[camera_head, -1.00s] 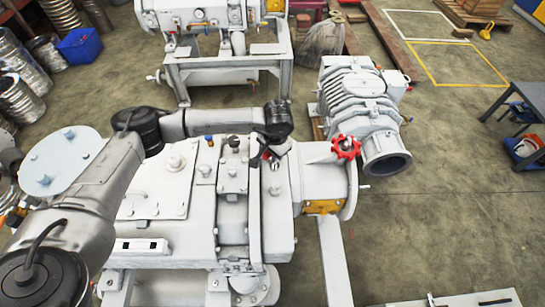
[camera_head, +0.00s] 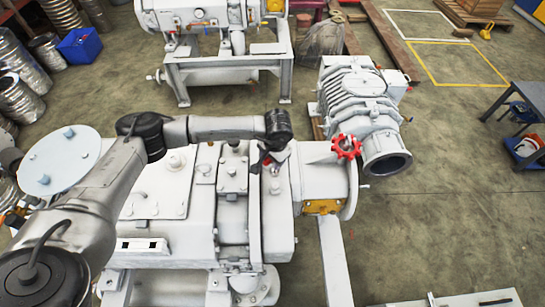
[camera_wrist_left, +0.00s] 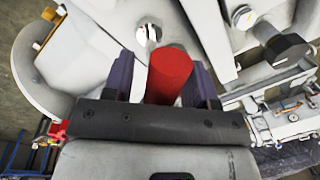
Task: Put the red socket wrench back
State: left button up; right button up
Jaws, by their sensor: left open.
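The red socket wrench shows as a red cylinder (camera_wrist_left: 170,75) in the left wrist view, standing between the two dark purple fingers of my left gripper (camera_wrist_left: 161,66). The jaws are open, and the cylinder lies closer to the right finger; contact is unclear. A bright metal fitting (camera_wrist_left: 148,36) on the white machine is just beyond the cylinder. In the head view my left gripper (camera_head: 262,162) is small and dark, over the right part of the white machine (camera_head: 190,215). My right gripper is not in view.
A red handwheel (camera_head: 347,147) sits on the machine's right end, beside a ribbed grey pump (camera_head: 352,95). Bolts and raised covers stand on the machine top. Another machine (camera_head: 225,60) stands behind. The floor to the right is mostly clear, with a grey table (camera_head: 525,98) at the edge.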

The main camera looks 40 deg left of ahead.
pick_arm(q)
jog(key=shift+r+p, duration=0.3)
jog(key=r, duration=0.7)
jog(key=d+r, duration=0.1)
jog(key=r, duration=0.2)
jog(key=shift+d+r, duration=0.1)
jog(key=shift+r, duration=0.05)
jog(key=shift+d+r, duration=0.1)
jog(key=shift+r, duration=0.6)
